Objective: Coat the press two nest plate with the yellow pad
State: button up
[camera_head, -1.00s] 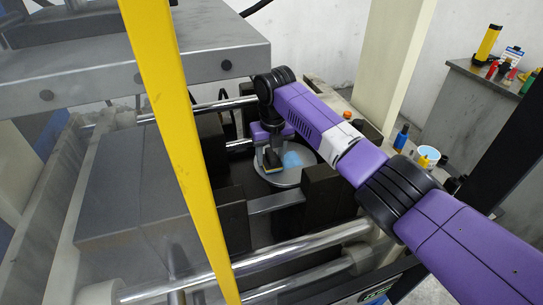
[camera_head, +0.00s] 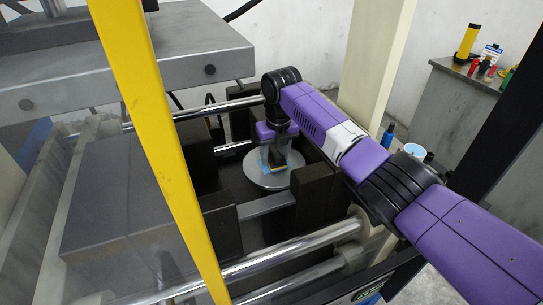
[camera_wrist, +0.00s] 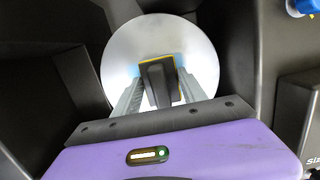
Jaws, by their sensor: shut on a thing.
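The nest plate is a round, shiny grey disc (camera_head: 258,178) low between the dark blocks of the press. In the wrist view the plate (camera_wrist: 158,30) fills the upper middle. My gripper (camera_wrist: 160,90) is shut on the dark handle of the yellow pad (camera_wrist: 178,74). Only a thin yellow edge of the pad shows around the handle. Light blue shows on the plate on both sides of the pad. In the head view my gripper (camera_head: 275,160) is over the plate, and the pad is mostly hidden. I cannot tell whether the pad touches the plate.
Dark blocks (camera_head: 314,190) stand close around the plate. Polished bars (camera_head: 300,240) run in front and behind. A heavy grey platen (camera_head: 150,60) hangs at upper left, and a yellow post (camera_head: 165,150) crosses the view. A bench (camera_head: 465,95) with small items stands at right.

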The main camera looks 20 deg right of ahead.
aim_at(258, 167)
jog(key=shift+d, duration=2.4)
jog(key=shift+a+p, duration=0.85)
jog(key=shift+a, duration=4.25)
jog(key=shift+r, duration=0.1)
notch_tip(258, 167, up, 7)
jog(key=p, duration=0.5)
